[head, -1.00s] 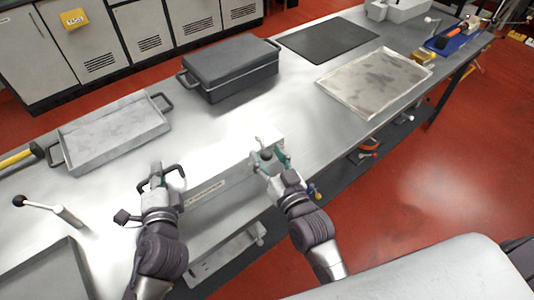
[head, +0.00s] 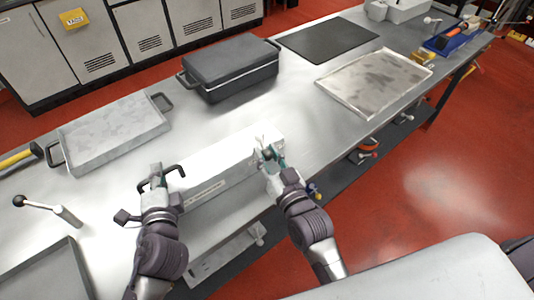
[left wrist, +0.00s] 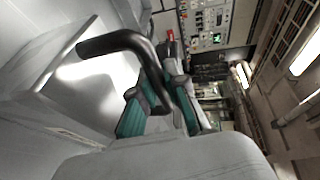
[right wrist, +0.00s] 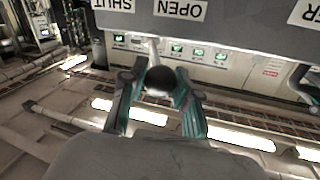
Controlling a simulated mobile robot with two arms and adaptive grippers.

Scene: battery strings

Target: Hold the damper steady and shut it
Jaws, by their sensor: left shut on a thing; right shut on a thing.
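The damper (head: 225,165) is a long pale box at the table's near edge, with a black handle at its left end and a lever at its right. My left gripper (head: 157,181) is shut on the black handle (left wrist: 118,42), its teal fingers around the bar in the left wrist view. My right gripper (head: 270,156) is shut on the dark round lever knob (right wrist: 159,80). In the right wrist view the lever's pale stem (right wrist: 153,50) stands between the SHUT label (right wrist: 113,4) and the OPEN label (right wrist: 180,9), which appear upside down.
A grey tray (head: 70,168) and a dark lidded case (head: 228,88) stand behind the damper. A black mat (head: 327,38) and a shallow pale tray (head: 372,112) lie further right. Another ball-knob lever (head: 66,215) stands on the left. Bare tabletop lies between them.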

